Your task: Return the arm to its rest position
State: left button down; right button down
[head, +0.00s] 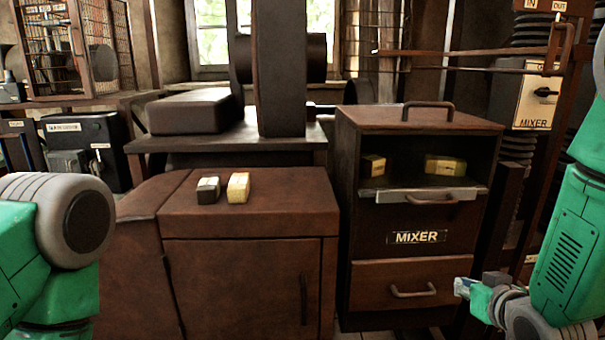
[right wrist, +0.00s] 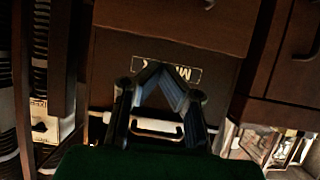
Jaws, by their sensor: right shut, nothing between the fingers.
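My right gripper (head: 464,287) is at the lower right of the head view, in front of the mixer cabinet's lower drawer (head: 370,282). It appears to the right of the drawer's handle (head: 412,292). In the right wrist view my right gripper (right wrist: 157,70) has its fingers together at the tips, with nothing between them. The MIXER label (right wrist: 168,70) shows partly behind the fingers. My left arm shows at the left edge of the head view, but its gripper is out of view.
The mixer cabinet (head: 345,200) has an open upper compartment with yellow blocks (head: 445,165) inside. A MIXER switch box (head: 537,95) is at the right.

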jog(key=s+a+f+g, duration=0.2)
jog(key=s+f+g, duration=0.4)
jog(key=s+f, duration=0.9)
jog(key=s+a+f+g, duration=0.1)
jog(key=s+f+g, duration=0.2)
jog(key=s, duration=0.6)
jog(key=s+a+f+g, duration=0.1)
jog(key=s+f+g, duration=0.2)
jog(key=s+f, duration=0.3)
jog(key=s, duration=0.4)
jog(key=shift+s+n, duration=0.3)
